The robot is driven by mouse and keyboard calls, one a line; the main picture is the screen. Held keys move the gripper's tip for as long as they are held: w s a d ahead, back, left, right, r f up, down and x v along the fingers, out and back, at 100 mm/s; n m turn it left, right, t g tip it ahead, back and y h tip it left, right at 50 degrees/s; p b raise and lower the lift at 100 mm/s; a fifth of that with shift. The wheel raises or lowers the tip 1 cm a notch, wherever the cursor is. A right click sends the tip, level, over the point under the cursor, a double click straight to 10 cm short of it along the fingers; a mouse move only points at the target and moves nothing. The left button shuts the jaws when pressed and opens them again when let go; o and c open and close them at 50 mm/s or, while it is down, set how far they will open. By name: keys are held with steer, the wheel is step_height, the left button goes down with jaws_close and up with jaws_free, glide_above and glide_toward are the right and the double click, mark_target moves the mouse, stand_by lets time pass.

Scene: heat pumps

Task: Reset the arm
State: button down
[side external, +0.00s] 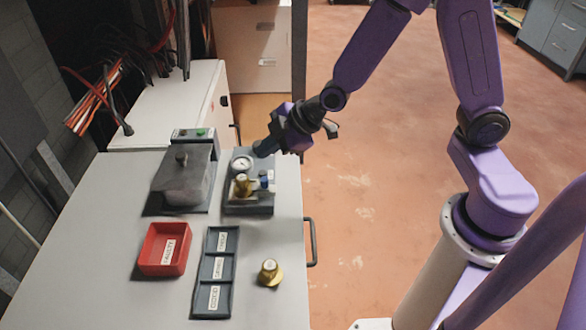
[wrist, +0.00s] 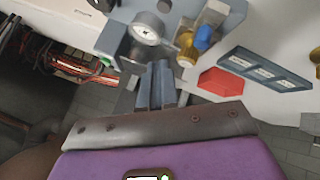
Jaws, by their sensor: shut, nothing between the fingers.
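My gripper (side external: 262,150) is shut and empty. In the side view it hangs in the air near the back right edge of the table, beside the gauge end of the test stand (side external: 250,207). The stand carries a round white gauge (side external: 241,164), a brass part (side external: 243,185) and a blue knob (side external: 264,180). In the wrist view the closed fingers (wrist: 158,80) point toward the gauge (wrist: 147,28), and the brass part (wrist: 186,48) and blue knob (wrist: 203,37) show to the right. I cannot tell whether the fingers touch the stand.
A grey lidded device (side external: 182,177) stands left of the stand. A red tray (side external: 163,250), a dark three-compartment tray (side external: 214,270) and another brass part (side external: 269,272) are nearer the front of the table (side external: 110,255). Cables (side external: 100,100) hang at the back left. Open floor (side external: 370,190) lies right.

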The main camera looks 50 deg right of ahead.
steer(key=s+r+g, duration=0.4)
steer(key=s+g, duration=0.1)
steer(key=s, duration=1)
steer(key=s+d+r+m+g+h, duration=0.1)
steer(key=s+d+r+g+h, duration=0.1)
steer(key=s+d, duration=0.6)
steer(key=s+r+h, duration=0.1)
steer(key=s+h, duration=0.1)
steer(key=s, duration=0.2)
steer(key=shift+d+m, duration=0.3)
steer(key=shift+d, duration=0.1)
steer(key=shift+r, duration=0.1)
